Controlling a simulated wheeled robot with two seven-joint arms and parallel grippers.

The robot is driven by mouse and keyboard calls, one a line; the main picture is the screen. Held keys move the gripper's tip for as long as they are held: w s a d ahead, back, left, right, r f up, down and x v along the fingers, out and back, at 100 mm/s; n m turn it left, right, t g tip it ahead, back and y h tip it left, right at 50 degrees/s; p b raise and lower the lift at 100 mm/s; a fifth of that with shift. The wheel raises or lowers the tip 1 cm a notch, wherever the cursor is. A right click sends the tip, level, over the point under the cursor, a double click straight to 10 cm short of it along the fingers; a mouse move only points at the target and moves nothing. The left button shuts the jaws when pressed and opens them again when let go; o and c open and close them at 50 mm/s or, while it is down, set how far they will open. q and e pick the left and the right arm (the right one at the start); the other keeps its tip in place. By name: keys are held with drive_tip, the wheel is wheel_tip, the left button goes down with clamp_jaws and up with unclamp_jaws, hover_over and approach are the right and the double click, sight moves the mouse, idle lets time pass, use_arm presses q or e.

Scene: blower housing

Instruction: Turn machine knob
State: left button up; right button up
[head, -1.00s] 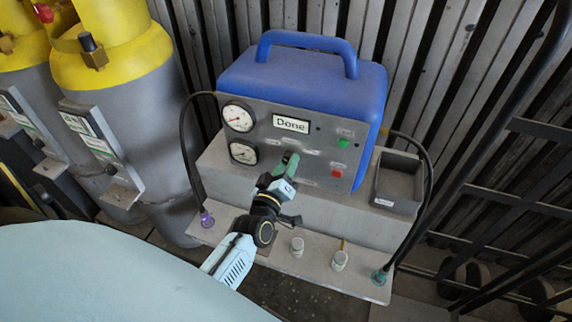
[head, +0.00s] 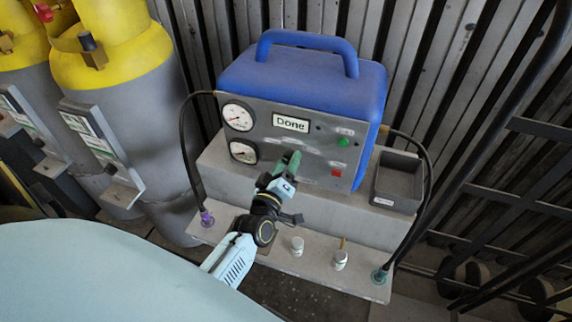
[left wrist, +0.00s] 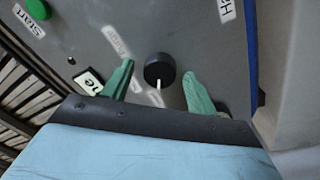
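The machine (head: 320,80) has a blue top with a handle and a grey front panel with a display (head: 291,123) reading "Done". The black round knob (left wrist: 160,68) shows on the panel in the left wrist view, with a white pointer mark toward the bottom of that picture. My left gripper (head: 291,160) is at the panel. In the left wrist view its two green fingers (left wrist: 158,74) stand on either side of the knob, with a gap visible on each side. In the head view the knob is hidden by the gripper. My right gripper is not in view.
Two gauges (head: 240,134) sit at the panel's left, a green button (head: 344,142) and a red button (head: 337,172) at its right. An open grey tray (head: 398,180) stands to the right. Black hoses run down both sides. Yellow-topped cylinders (head: 122,65) stand at the left.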

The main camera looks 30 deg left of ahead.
use_arm(q)
drive_tip(key=v, duration=1.3)
drive_tip(key=shift+s, duration=0.2)
drive_tip(key=s+d+f+m+g+h+b, duration=0.1)
drive_tip(key=s+d+f+m+g+h, duration=0.15)
drive_tip(key=f, duration=0.65)
drive_tip(key=s+d+f+m+g+h+b, duration=0.1)
drive_tip(key=s+d+f+m+g, duration=0.15)
drive_tip(key=f, duration=0.75)
drive_tip(key=s+d+f+m+g+h+b, duration=0.1)
drive_tip(key=s+f+m+g, duration=0.2)
drive_tip(key=f, duration=0.6)
drive_tip(key=s+a+f+m+g, duration=0.2)
drive_tip(key=s+f+m+g, duration=0.1)
drive_tip(key=s+f, duration=0.5)
drive_tip(key=s+a+f+m+g+b, duration=0.1)
drive_tip(key=s+f+g, duration=0.5)
drive_tip(key=s, duration=0.9)
wheel_tip(320, 180, down, 3)
drive_tip(key=a+m, duration=0.1)
drive_tip(key=m, duration=0.1)
drive_tip(key=shift+m+y, duration=0.3)
drive_tip(key=shift+y, duration=0.05)
drive_tip(key=shift+a+r, duration=0.15)
